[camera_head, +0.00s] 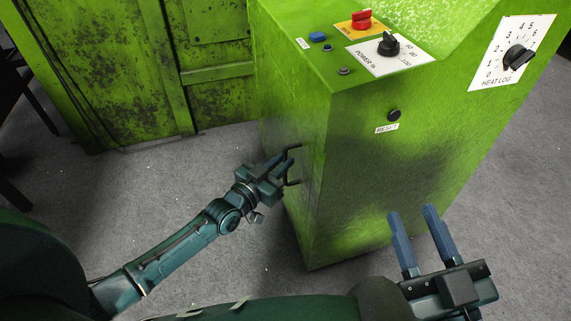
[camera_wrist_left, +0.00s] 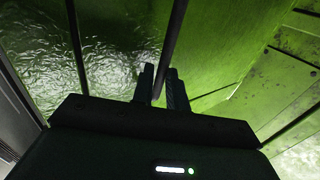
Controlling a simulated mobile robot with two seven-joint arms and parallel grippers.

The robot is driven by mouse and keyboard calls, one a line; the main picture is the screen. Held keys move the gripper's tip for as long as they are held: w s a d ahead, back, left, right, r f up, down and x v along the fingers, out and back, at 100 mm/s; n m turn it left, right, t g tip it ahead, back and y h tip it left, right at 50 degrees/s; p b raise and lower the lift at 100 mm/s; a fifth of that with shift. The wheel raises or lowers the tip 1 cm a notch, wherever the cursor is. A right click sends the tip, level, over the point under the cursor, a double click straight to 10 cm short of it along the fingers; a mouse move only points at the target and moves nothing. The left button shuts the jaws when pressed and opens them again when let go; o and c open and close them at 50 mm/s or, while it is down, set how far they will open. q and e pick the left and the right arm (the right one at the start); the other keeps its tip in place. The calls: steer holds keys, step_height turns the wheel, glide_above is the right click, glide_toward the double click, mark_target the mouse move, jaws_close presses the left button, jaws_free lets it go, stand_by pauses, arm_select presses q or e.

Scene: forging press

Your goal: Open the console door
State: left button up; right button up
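The green console (camera_head: 400,150) stands at centre right, with knobs and buttons on its top and front. A black bar handle (camera_head: 292,183) sticks out from its left side face, which looks closed. My left gripper (camera_head: 284,160) is at this handle. In the left wrist view, the dark handle bar (camera_wrist_left: 174,45) runs between the two fingers (camera_wrist_left: 163,85), which sit close on both sides of it with little gap showing. My right gripper (camera_head: 419,231) is open and empty, in front of the console's lower front. The door's edges are hard to make out.
A worn green cabinet (camera_head: 120,70) stands behind at the left. The grey floor (camera_head: 215,165) between it and the console is clear. The console top carries a red switch (camera_head: 361,20) and a black power knob (camera_head: 388,44). Dark furniture (camera_head: 12,100) shows at the far left.

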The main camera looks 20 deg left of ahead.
arm_select(q)
steer(key=shift+x, duration=0.85)
steer(key=shift+c, duration=0.2)
jaws_close()
